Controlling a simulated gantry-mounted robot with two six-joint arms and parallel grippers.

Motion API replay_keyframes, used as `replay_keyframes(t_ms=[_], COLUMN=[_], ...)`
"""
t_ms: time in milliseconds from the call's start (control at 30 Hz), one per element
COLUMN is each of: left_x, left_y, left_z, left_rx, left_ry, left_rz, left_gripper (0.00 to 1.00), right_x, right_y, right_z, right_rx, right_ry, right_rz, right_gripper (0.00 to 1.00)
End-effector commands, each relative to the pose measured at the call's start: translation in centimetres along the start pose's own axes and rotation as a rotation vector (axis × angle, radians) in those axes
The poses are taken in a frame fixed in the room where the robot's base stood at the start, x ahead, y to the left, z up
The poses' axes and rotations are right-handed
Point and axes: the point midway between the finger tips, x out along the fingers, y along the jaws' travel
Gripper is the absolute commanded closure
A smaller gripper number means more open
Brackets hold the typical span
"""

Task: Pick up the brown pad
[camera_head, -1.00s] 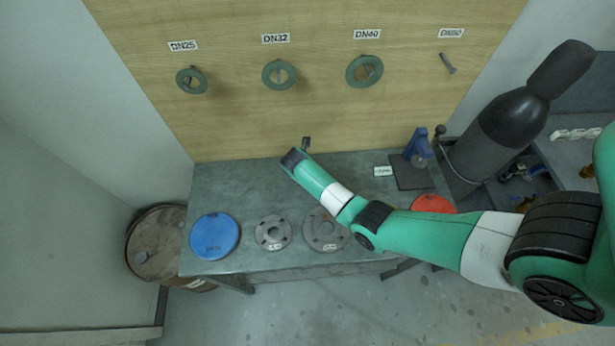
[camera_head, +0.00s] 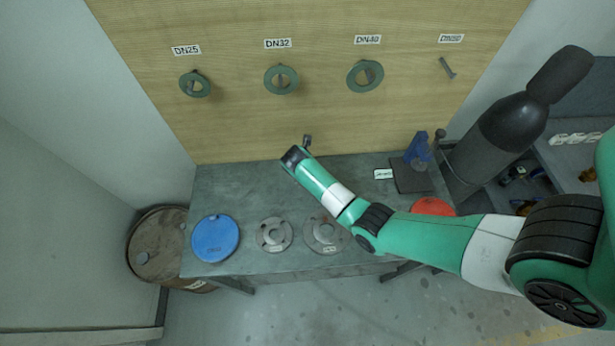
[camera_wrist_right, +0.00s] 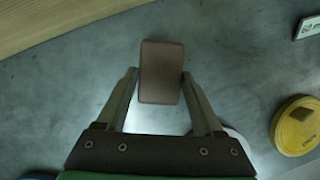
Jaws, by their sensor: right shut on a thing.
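The brown pad (camera_wrist_right: 161,72) is a small flat rectangle with rounded corners in the right wrist view. It sits between the two fingers of my right gripper (camera_wrist_right: 160,84), which are shut on its sides. The grey bench top lies behind it; I cannot tell whether the pad touches it. In the head view my right arm reaches over the bench from the right, and the pad is hidden behind its end. My left gripper is not in view.
On the bench (camera_head: 235,185) lie a blue disc (camera_head: 215,238), two grey flanges (camera_head: 273,235) and a red disc (camera_head: 433,206). A blue tool stand (camera_head: 418,152) is at the right. A yellow disc (camera_wrist_right: 297,125) shows in the wrist view. Green rings hang on the wall board.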

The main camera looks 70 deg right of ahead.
Motion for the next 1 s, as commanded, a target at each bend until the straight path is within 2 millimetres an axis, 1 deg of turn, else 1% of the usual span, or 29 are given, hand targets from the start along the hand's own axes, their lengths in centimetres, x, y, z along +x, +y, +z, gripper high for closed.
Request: replay_keyframes(t_ms=[33, 133, 267, 400, 433, 500, 600, 700, 800, 1000], left_x=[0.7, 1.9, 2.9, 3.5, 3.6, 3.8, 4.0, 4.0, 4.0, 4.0], left_y=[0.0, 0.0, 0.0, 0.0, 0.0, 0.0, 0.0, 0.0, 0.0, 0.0], left_z=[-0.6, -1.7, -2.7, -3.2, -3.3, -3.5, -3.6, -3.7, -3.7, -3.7], left_rx=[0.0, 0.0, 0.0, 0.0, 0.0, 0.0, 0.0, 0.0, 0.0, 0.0], left_ry=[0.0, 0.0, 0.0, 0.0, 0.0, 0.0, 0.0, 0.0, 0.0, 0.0], left_rz=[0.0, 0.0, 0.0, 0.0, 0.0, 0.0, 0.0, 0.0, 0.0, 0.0], left_gripper=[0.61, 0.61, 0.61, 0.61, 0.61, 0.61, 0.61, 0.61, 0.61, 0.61], right_x=[-1.6, -3.9, -7.3, -9.1, -9.4, -10.2, -11.0, -11.4, -11.6, -11.6], right_y=[0.1, -2.0, -4.7, -8.5, -9.2, -10.7, -12.2, -13.1, -13.4, -13.4], right_z=[0.7, 1.0, 1.4, 0.9, 0.8, 0.6, 0.5, 0.3, 0.3, 0.3], right_rx=[0.003, 0.004, 0.003, 0.002, 0.002, 0.002, 0.002, 0.001, 0.001, 0.001], right_ry=[-0.003, -0.002, -0.002, 0.001, 0.0, 0.0, 0.0, 0.0, 0.0, 0.0], right_rz=[0.005, 0.002, 0.003, -0.002, -0.001, -0.001, 0.0, -0.001, 0.0, 0.0], right_gripper=[0.87, 0.87, 0.87, 0.87, 0.87, 0.87, 0.87, 0.87, 0.87, 0.87])
